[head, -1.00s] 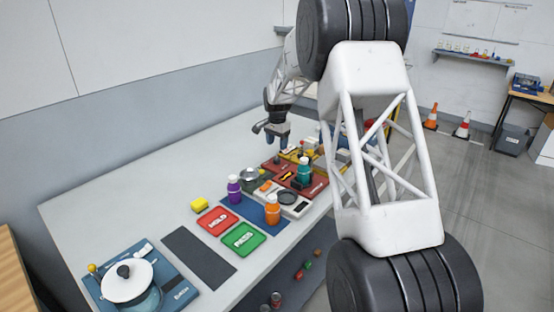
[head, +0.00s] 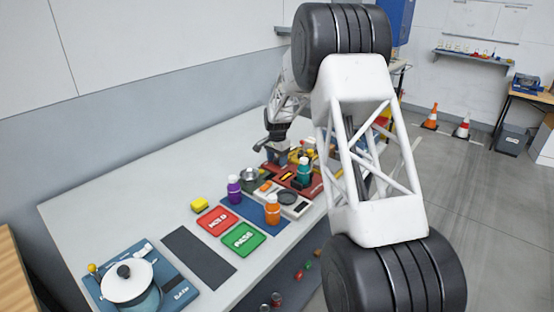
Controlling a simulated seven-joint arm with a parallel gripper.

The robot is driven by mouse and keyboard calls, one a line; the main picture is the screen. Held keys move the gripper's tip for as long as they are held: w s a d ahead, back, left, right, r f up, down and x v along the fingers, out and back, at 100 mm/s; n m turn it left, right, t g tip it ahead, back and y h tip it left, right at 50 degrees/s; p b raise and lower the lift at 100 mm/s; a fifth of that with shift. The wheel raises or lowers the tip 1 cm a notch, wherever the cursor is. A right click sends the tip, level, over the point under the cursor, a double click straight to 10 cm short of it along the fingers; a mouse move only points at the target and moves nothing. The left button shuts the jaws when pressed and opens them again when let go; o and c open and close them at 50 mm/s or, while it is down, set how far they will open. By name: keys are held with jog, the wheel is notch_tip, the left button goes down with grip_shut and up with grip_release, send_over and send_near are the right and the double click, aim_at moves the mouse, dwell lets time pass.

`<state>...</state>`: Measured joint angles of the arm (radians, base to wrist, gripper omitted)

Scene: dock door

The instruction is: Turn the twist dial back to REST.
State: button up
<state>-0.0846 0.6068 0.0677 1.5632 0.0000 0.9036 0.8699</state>
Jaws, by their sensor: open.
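My gripper (head: 277,155) points down at the far part of the long grey table, over or just behind a cluster of small coloured panels. It is open and looks empty, but its fingertips are small and partly lost against the panels. I cannot make out which fitting is the twist dial, nor any REST mark. My arm covers the right side of the cluster.
The table's back left is clear.

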jog(key=c, duration=0.9)
